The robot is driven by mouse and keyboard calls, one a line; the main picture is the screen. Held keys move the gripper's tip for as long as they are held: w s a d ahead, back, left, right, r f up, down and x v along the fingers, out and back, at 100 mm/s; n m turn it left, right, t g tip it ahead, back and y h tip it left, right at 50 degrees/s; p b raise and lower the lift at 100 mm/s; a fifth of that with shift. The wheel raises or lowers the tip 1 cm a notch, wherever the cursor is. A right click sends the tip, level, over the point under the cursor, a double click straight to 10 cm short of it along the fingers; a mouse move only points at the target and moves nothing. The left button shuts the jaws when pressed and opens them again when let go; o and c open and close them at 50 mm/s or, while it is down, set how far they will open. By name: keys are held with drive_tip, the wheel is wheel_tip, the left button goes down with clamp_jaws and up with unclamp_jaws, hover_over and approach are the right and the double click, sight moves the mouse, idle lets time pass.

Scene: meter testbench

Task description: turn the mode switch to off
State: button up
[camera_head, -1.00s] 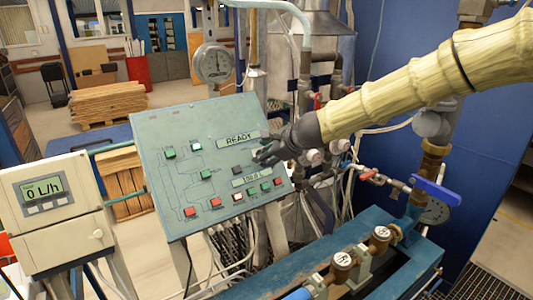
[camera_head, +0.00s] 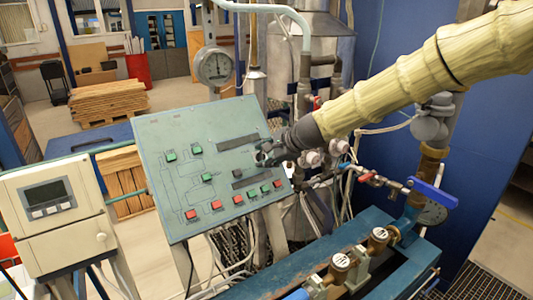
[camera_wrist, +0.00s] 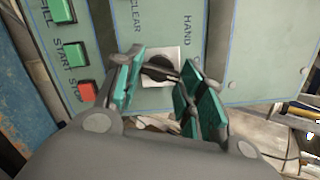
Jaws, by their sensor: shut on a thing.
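The mode switch (camera_wrist: 158,66) is a black knob on a white square plate, with the label HAND beside it in the wrist view. My gripper (camera_wrist: 160,78) is shut on the knob, with a green-padded finger on each side. The fingers partly cover the knob and its plate, so its exact pointing direction is hard to tell. In the head view my gripper (camera_head: 264,155) is at the right part of the sloping green control panel (camera_head: 150,138) and hides the switch. Both dark display strips on the panel are blank.
Green and red push buttons (camera_head: 216,205) sit on the panel, close to the fingers in the wrist view. A cream meter box (camera_head: 50,200) with a blank screen stands at the left. Pipes and a blue-handled valve (camera_head: 433,193) are to the right.

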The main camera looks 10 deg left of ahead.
drive_tip(key=shift+n, duration=2)
drive_tip(key=o, duration=1)
drive_tip(key=shift+w+g, duration=0.1)
drive_tip(key=shift+g, duration=0.2)
drive_tip(key=shift+r, duration=0.1)
drive_tip(key=v, duration=1.2)
drive_tip(key=shift+a, duration=0.15)
